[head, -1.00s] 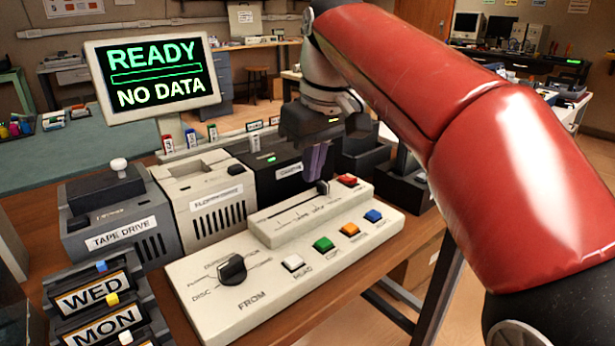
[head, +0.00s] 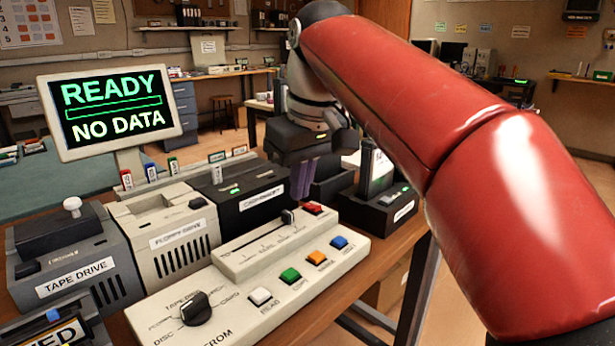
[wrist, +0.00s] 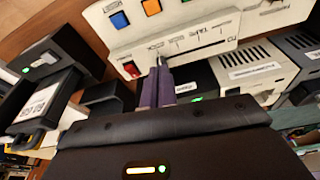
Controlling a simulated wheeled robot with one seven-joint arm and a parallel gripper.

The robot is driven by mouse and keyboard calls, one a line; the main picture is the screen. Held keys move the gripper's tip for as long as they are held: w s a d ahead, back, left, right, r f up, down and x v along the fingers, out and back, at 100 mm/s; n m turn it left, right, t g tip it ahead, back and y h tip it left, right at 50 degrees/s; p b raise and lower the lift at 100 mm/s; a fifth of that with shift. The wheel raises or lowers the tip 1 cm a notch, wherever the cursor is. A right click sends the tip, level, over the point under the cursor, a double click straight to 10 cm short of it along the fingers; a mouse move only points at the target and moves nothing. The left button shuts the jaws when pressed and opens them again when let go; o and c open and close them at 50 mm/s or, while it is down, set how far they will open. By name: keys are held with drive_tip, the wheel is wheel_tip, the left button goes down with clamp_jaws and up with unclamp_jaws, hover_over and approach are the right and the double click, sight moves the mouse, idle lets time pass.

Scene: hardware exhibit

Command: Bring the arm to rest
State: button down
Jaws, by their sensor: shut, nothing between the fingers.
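My red arm reaches in from the right in the head view. My gripper (head: 302,180) hangs over the back of the desk, its purple fingers pointing down, near the cartridge drive (head: 250,195) and behind the right end of the beige control panel (head: 235,318). The fingers are together with nothing between them. In the wrist view the shut fingers (wrist: 157,85) show beside the panel's slider (wrist: 160,62) and red button (wrist: 131,69). I cannot tell how far the fingertips are from the panel.
The tape drive (head: 72,262) and floppy drive (head: 168,235) stand at left and middle. A monitor (head: 110,112) reads READY, NO DATA. A black device with a green light (head: 380,208) stands right of my gripper. Open floor lies beyond the desk's right edge.

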drive_tip(key=s+d+f+m+t, duration=0.1)
drive_tip(key=s+d+f+m, duration=0.3)
drive_tip(key=s+d+f, duration=0.4)
drive_tip(key=s+d+f+m+t+h, duration=0.1)
drive_tip(key=s+d+f+m, duration=0.3)
drive_tip(key=s+d+f, duration=0.4)
drive_tip(key=d+f+t, duration=0.1)
drive_tip(key=d+f, duration=0.2)
drive_tip(key=f, duration=0.3)
drive_tip(key=shift+d+f+t+h, duration=0.15)
drive_tip(key=shift+d+t+h, duration=0.15)
